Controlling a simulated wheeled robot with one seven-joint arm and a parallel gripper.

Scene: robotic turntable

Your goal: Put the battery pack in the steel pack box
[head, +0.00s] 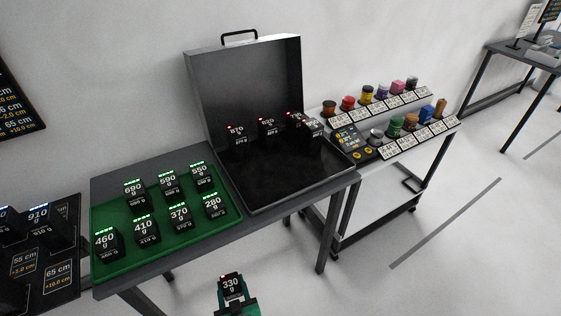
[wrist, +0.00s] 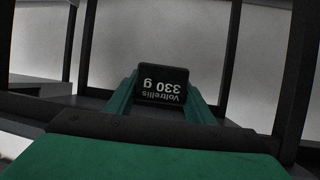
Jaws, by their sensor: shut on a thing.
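My gripper (head: 232,299) is low at the bottom of the head view, in front of the table. It is shut on a black battery pack (head: 231,284) labelled 330 g, with a red light on its top. In the wrist view the pack (wrist: 162,84) sits between the two green fingers (wrist: 163,100), its label upside down and reading Voltrellis 330 g. The steel pack box (head: 244,78) stands open on the table to the upper right of the gripper, its lid raised at the back. Several black packs (head: 267,128) with red lights stand inside it, along the back and right.
A green tray (head: 196,243) left of the box holds several packs with green lights. A dark mat (head: 60,283) with more packs lies at far left. A stand (head: 345,170) with colourful items and number cards is right of the box. The box's front floor is clear.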

